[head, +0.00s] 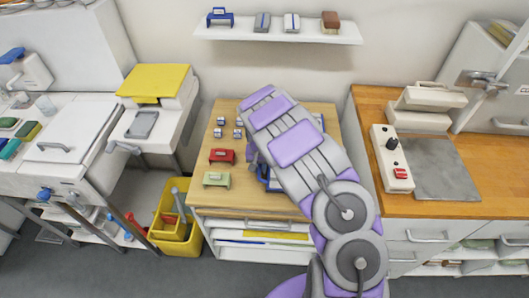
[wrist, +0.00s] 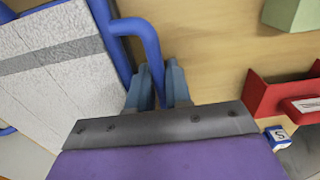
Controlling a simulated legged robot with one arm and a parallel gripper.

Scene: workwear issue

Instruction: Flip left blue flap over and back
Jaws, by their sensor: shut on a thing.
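In the wrist view a bent blue tube (wrist: 148,40) runs down between the two blue-grey fingers of my gripper (wrist: 157,90), which is shut on it. The tube belongs to a blue frame edging a speckled white panel with a grey stripe (wrist: 50,60), which looks like the blue flap. In the head view a small blue piece (head: 272,184) shows at the left side of my arm, on the wooden worktop. My arm hides the rest of it and my fingertips there. I cannot tell how far the flap is tilted.
The red holder also shows close to my gripper in the wrist view (wrist: 275,92). A yellow bin (head: 175,215) stands on the floor at left.

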